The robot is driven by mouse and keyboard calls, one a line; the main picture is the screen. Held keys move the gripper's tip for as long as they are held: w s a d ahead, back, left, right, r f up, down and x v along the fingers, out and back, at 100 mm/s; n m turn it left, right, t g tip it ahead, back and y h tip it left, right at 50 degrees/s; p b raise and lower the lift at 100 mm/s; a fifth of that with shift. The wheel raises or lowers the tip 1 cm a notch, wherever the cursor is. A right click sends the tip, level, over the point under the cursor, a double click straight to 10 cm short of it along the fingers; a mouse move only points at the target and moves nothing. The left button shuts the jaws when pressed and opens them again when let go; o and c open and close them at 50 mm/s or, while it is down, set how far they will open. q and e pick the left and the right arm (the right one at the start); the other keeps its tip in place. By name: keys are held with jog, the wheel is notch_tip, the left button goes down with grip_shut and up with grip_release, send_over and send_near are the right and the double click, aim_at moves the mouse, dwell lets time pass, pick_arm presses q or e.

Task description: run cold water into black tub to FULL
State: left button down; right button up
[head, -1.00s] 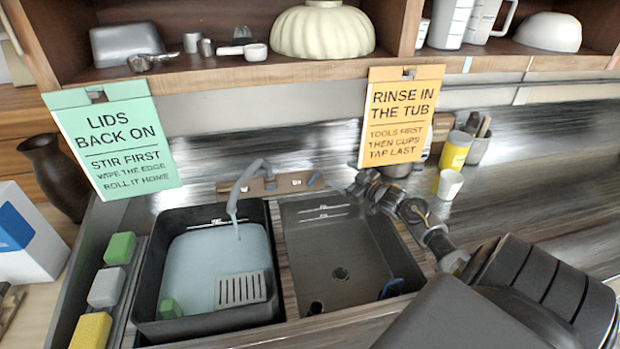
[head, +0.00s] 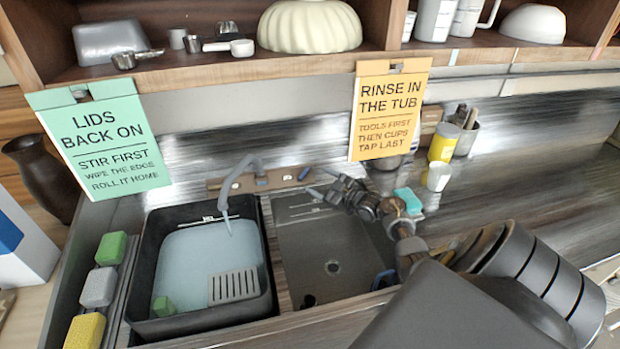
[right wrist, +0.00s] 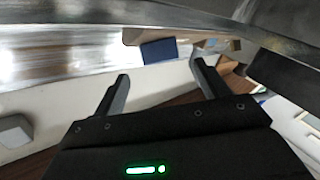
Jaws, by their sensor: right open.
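The black tub (head: 140,290) stands in the left of the sink area, holding pale blue water (head: 195,262). A mark (head: 213,218) shows on its back inner wall, above the water surface. A grey spout (head: 224,195) hangs over the tub with a thin stream (head: 229,228) running in. A blue tap lever (head: 303,173) sits at the right end of the wooden tap block (head: 268,180); a blue part (right wrist: 158,52) shows ahead in the right wrist view. My right gripper (head: 322,186) is open and empty, just right of the lever, apart from it. My left gripper is out of view.
The orange sign (head: 390,110) hangs above my right gripper. A white cup (head: 439,176) and yellow container (head: 443,142) stand further right.

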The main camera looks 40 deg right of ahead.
aim_at(306, 174)
jog(key=w, duration=0.1)
jog(key=w+b, duration=0.2)
jog(key=w, duration=0.1)
jog(key=shift+a+f, duration=0.15)
jog(key=shift+a, duration=0.1)
jog(key=shift+w+a, duration=0.1)
jog(key=shift+w, duration=0.4)
jog(key=c, duration=1)
